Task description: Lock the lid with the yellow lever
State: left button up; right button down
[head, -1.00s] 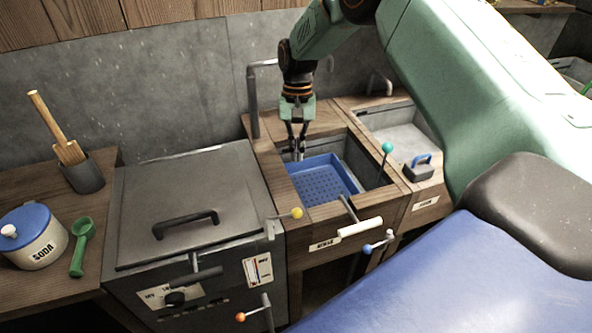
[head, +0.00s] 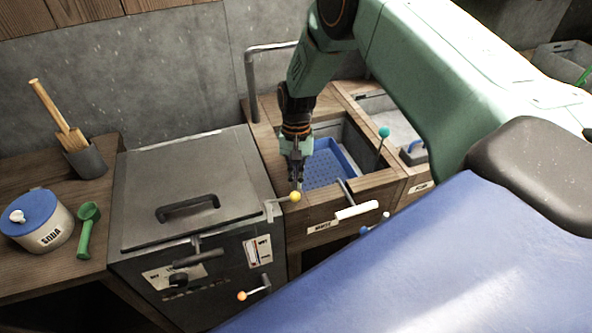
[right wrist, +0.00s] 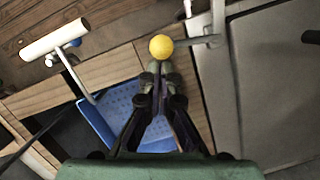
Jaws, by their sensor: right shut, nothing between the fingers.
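The grey lid (head: 190,185) with a dark handle (head: 188,207) lies flat and closed on the grey box. The yellow lever (head: 295,197) is a yellow ball on a thin metal arm at the box's right front corner. The ball also shows in the right wrist view (right wrist: 161,47), with its arm running right to a bracket. My right gripper (head: 297,184) is shut and empty. Its fingertips (right wrist: 160,68) are right by the yellow ball; I cannot tell whether they touch it. My left gripper is not in view.
A blue perforated tray (head: 325,166) sits in the wooden-framed sink behind my gripper. A teal-knobbed rod (head: 384,132) and a white handle (head: 357,210) stand to the right. An orange-knobbed lever (head: 242,296) is low on the box front. A soda jar (head: 45,230) stands at left.

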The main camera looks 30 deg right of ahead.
jog(key=shift+w+f, duration=0.15)
jog(key=shift+w, duration=0.1)
jog(key=shift+s, duration=0.1)
